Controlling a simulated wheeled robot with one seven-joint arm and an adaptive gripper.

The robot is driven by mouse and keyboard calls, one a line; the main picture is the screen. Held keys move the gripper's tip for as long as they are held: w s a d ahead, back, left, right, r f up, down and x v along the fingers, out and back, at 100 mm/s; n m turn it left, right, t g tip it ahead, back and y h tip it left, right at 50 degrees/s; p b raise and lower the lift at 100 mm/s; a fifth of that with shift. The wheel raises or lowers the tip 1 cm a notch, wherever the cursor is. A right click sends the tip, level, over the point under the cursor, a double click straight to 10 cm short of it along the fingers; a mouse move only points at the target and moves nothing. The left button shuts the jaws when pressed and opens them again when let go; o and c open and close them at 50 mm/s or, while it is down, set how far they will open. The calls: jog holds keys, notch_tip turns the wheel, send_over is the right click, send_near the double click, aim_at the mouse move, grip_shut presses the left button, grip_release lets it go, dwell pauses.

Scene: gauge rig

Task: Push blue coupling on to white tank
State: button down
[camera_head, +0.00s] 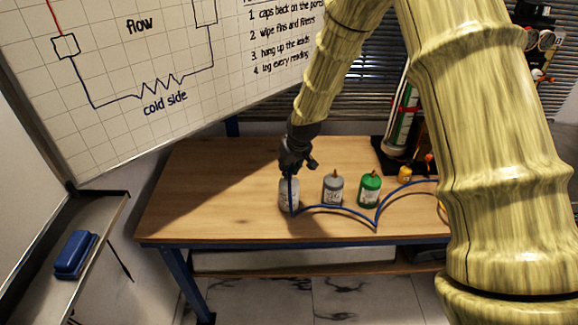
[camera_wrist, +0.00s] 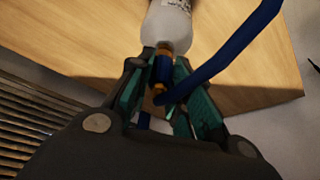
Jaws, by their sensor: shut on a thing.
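The white tank (camera_head: 289,195) stands upright on the wooden bench, leftmost in a row of small tanks. It also shows at the top of the wrist view (camera_wrist: 170,25), with a brass port facing my gripper. My gripper (camera_head: 294,166) is directly above this tank. In the wrist view my gripper (camera_wrist: 165,95) is shut on the blue coupling (camera_wrist: 164,70), which has brass at its end and a blue hose running from it. The coupling is in line with the tank's port and close against it. I cannot tell whether it is seated.
A grey tank (camera_head: 333,190) and a green tank (camera_head: 369,190) stand to the right. The blue hose (camera_head: 340,208) loops across the bench (camera_head: 210,190) in front of them. A small yellow item (camera_head: 405,174) is farther right. The bench's left side is clear. A whiteboard (camera_head: 180,90) hangs at the left.

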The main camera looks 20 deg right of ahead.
jog(key=shift+f, duration=0.35)
dwell(0.7)
jog(key=c, duration=0.9)
grip_release()
jog(key=shift+r, duration=0.1)
